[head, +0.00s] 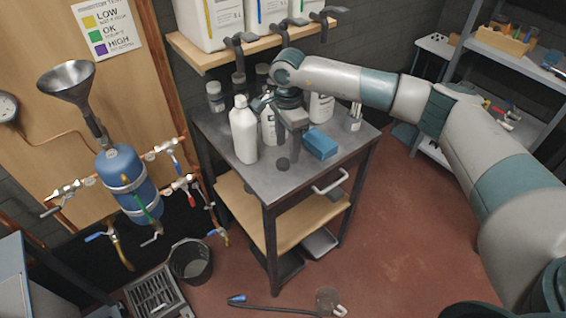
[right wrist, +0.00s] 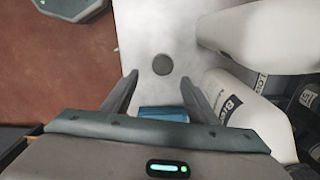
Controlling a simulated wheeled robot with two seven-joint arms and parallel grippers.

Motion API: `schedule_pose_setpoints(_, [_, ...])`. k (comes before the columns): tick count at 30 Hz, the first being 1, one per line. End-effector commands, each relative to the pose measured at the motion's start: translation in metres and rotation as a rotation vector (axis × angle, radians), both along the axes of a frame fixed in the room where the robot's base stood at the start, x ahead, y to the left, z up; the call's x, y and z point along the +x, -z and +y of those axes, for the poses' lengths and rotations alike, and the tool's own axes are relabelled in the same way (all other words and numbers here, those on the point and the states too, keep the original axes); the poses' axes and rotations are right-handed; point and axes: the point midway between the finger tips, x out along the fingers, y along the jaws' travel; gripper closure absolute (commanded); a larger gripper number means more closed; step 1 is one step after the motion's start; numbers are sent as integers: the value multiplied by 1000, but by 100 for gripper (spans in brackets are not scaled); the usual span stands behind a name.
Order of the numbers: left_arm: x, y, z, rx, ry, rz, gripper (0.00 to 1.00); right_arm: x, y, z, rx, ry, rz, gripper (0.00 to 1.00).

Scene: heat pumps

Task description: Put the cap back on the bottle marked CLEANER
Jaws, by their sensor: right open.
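A dark round cap (head: 282,164) lies flat on the grey table (head: 262,181) near its front edge. The cap also shows in the right wrist view (right wrist: 162,65), just beyond and between the fingertips. A tall white bottle (head: 243,135) stands upright left of the cap; its visible side shows no label. More white bottles stand behind my right gripper (head: 287,148), including one at the right (head: 321,107). I cannot read CLEANER on any of them. My right gripper is open and empty, pointing down over the table; its fingers (right wrist: 158,82) do not touch the cap.
A blue block (head: 320,144) lies right of the gripper. A small bottle (head: 354,118) stands at the table's right edge, and a dark-capped jar (head: 215,97) at the back left. A shelf (head: 205,56) with white canisters overhangs the back. The front left tabletop is bare.

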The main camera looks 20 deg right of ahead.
Motion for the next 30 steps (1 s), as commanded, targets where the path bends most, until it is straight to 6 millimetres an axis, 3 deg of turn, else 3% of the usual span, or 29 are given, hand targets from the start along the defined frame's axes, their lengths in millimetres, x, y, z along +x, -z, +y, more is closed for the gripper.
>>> schedule_pose_setpoints(9, [0, -26, 0, 0, 0, -1, 51, 1, 25, 11, 0, 1, 4, 47])
schedule_pose_setpoints(15, [0, -32, 0, 0, 0, -1, 51, 1, 47, 10, -1, 1, 3, 47])
schedule_pose_setpoints(30, [0, -31, 0, 0, 0, -1, 51, 2, 50, 9, 0, 1, 1, 47])
